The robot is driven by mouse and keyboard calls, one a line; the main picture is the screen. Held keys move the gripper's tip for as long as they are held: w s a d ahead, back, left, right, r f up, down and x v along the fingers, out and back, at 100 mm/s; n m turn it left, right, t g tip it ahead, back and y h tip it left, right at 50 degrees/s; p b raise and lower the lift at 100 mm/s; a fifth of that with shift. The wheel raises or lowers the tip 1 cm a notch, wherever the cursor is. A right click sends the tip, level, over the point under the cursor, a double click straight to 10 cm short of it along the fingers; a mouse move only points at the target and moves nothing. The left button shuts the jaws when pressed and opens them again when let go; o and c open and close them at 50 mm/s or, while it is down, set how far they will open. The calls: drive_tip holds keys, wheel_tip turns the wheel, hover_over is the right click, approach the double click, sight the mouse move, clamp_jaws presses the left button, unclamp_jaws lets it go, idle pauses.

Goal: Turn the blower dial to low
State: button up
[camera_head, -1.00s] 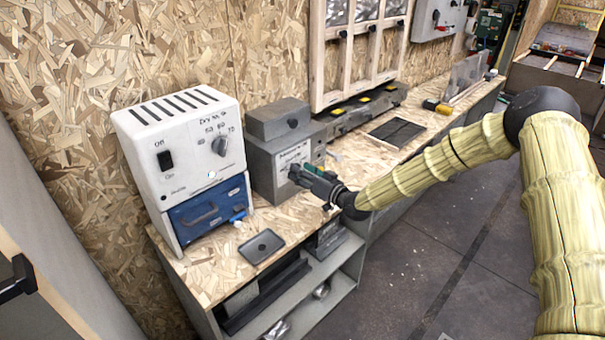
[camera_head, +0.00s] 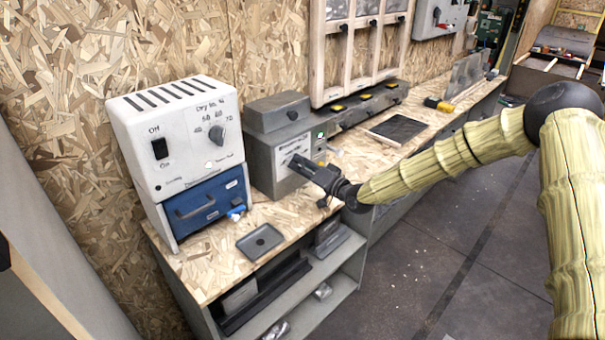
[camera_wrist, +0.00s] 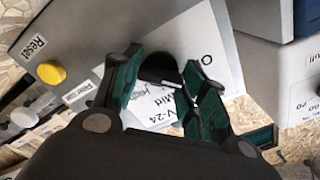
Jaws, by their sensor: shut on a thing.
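The blower unit is a grey box (camera_head: 262,155) on the bench, with a white label plate on its front; the plate also shows in the wrist view (camera_wrist: 215,45). Its black blower dial (camera_wrist: 157,66) sits between my fingers in the wrist view. My gripper (camera_head: 303,166) reaches the box front from the right, and its green-padded fingers (camera_wrist: 160,70) are shut on the dial. An "O" mark shows to the right of the dial and "Mid" below it. I see no "low" mark, and the dial's pointing direction is hidden.
A white heater-like unit (camera_head: 178,130) with its own dial and a switch stands to the left, above a blue-fronted box (camera_head: 205,203). A small dark tray (camera_head: 260,241) lies on the bench front. A yellow button (camera_wrist: 51,72) marked Reset is close to my fingers.

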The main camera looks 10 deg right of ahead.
drive_tip(key=shift+m+b, duration=1.25)
drive_tip(key=shift+m, duration=0.75)
drive_tip(key=o, duration=1)
drive_tip(key=shift+d, duration=0.1)
drive_tip(key=v, duration=1.2)
